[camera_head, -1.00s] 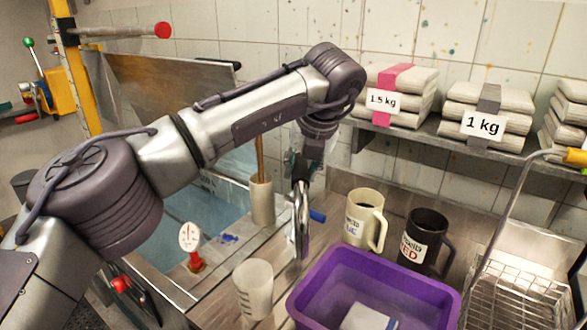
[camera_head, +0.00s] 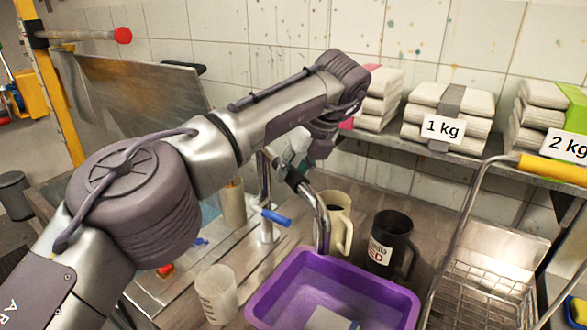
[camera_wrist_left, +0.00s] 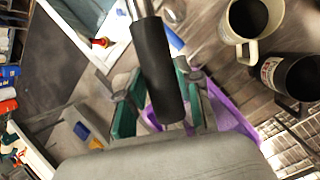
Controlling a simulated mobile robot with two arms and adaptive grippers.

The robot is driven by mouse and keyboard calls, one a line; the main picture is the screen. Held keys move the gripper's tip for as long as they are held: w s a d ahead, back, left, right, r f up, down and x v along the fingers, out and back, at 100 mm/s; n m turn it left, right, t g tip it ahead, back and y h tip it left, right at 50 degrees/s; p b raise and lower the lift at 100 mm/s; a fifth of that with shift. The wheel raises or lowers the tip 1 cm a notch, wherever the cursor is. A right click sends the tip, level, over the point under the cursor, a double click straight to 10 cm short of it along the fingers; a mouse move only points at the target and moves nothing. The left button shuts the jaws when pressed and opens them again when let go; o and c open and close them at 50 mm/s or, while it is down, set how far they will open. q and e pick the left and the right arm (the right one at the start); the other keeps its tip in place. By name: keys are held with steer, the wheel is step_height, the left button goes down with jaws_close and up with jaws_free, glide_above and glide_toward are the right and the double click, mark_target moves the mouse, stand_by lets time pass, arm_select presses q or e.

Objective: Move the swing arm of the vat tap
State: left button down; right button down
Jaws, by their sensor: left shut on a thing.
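The vat tap has a chrome post (camera_head: 265,190) with a blue lever (camera_head: 276,217). Its swing arm (camera_head: 321,215) curves down in front of the cream mug, its end near the back rim of the purple tub (camera_head: 262,300). My left gripper (camera_head: 296,170) is shut on the swing arm at its upper part. In the left wrist view, a black sleeve (camera_wrist_left: 158,70) on the swing arm runs between the green-padded fingers (camera_wrist_left: 155,108). My forearm hides part of the tap and vat. My right gripper is not in view.
A cream mug (camera_head: 338,222) and a black mug (camera_head: 391,243) stand behind the tub. A white beaker (camera_head: 217,294) stands left of it. A wire basket (camera_head: 485,285) is at right. Weight-labelled bags (camera_head: 448,115) lie on the shelf above.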

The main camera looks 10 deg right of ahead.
arm_select(q)
steer(key=c, duration=0.8)
jaws_free()
steer(key=shift+w, duration=0.1)
steer(key=shift+o, duration=0.2)
